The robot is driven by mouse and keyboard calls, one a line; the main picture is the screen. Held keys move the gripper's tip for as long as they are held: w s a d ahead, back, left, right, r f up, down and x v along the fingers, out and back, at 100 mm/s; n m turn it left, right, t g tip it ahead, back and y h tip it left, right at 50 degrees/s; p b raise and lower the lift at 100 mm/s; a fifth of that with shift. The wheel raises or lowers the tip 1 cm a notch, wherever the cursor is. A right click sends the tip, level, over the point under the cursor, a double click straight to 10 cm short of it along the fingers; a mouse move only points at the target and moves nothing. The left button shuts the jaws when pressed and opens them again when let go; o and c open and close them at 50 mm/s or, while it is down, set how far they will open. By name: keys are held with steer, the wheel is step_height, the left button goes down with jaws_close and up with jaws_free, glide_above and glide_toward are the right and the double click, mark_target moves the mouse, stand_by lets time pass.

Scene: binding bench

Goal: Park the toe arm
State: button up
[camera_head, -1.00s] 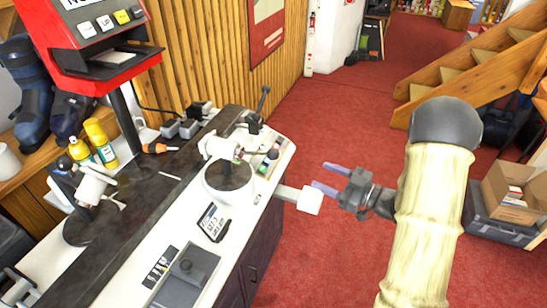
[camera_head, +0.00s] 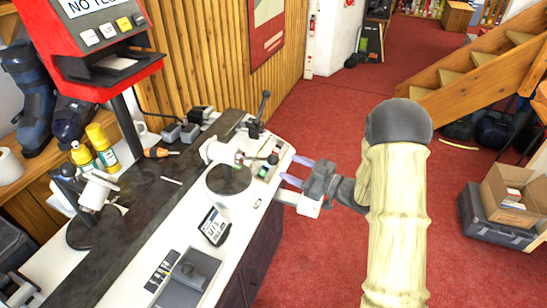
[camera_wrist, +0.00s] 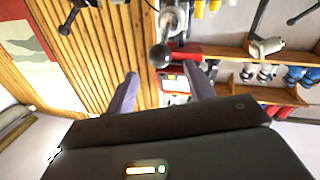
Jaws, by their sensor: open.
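The white toe unit (camera_head: 215,150) stands on a round dark disc on the bench. A thin arm reaches right from it and ends in a dark ball knob (camera_head: 273,158); I take this for the toe arm. My gripper (camera_head: 288,169) is open and empty, just right of the knob, with its two pale purple fingers pointing left towards it. In the wrist view, a dark ball knob (camera_wrist: 160,56) shows between and beyond the fingertips (camera_wrist: 160,71). I cannot tell whether the fingers straddle it.
A black-knobbed lever (camera_head: 263,108) stands upright behind the toe unit. A white block (camera_head: 308,207) on a bar juts from the bench front, close below my gripper. A small display (camera_head: 214,225) lies nearer. A second white unit (camera_head: 97,190) stands left.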

mark_target(273, 158)
steer(key=p+x, duration=0.1)
steer(key=x, duration=0.6)
steer(key=shift+w+a, duration=0.15)
steer(key=shift+a, duration=0.05)
jaws_close()
